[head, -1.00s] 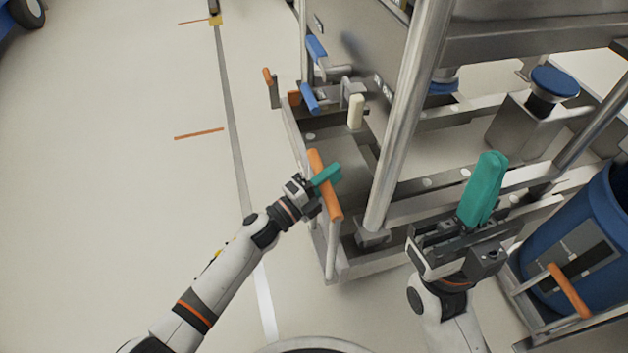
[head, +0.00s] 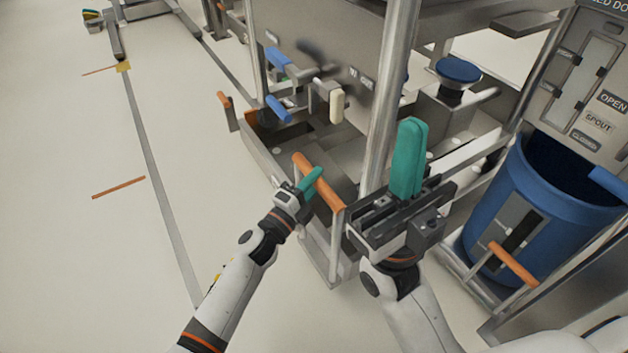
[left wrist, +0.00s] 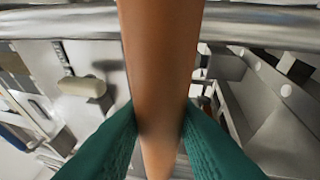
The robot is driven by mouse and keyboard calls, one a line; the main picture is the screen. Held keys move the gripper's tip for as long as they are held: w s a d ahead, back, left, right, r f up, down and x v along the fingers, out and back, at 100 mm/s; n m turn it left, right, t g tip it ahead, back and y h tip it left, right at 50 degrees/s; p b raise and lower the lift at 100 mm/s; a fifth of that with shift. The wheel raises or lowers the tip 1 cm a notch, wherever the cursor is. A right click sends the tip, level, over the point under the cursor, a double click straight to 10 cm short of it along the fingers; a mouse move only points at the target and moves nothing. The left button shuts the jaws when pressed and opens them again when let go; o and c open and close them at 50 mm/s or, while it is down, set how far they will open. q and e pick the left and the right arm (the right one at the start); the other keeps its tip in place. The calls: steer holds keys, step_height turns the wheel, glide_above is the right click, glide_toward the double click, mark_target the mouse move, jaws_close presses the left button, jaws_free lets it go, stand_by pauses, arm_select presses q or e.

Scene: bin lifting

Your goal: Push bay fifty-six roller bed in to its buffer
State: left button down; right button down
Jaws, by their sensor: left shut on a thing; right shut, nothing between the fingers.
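The roller bed (head: 252,152) is a low steel frame, left of centre in the head view. An orange handle bar (head: 328,192) stands on steel uprights at its near end. My left gripper (head: 312,180) is shut on this handle, its green fingers on either side of the bar. In the left wrist view the orange handle (left wrist: 160,60) runs between the green fingers (left wrist: 160,125). My right gripper (head: 408,158) is shut and empty, its green fingers upright in front of the frame. It hides part of the frame behind it. I cannot read a bay number.
A steel post (head: 388,105) rises just beyond the handle. A blue drum (head: 545,205) stands at the right, with another orange handle (head: 513,264) before it. A blue-topped buffer-like pad (head: 458,70) sits farther back. Open floor (head: 75,250) lies to the left.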

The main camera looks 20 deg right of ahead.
arm_select(q)
steer(key=shift+w+a+r, duration=0.2)
steer(key=shift+w+a, duration=0.1)
steer(key=shift+a, duration=0.35)
steer(key=c, duration=1.2)
jaws_free()
steer(key=shift+a+r+t, duration=0.1)
steer(key=shift+a+t, duration=0.2)
steer(key=shift+o, duration=0.2)
steer(key=shift+s+d, duration=0.1)
steer(key=shift+d, duration=0.1)
steer(key=p+v, duration=0.4)
steer(key=v, duration=0.8)
steer(key=shift+r, duration=0.2)
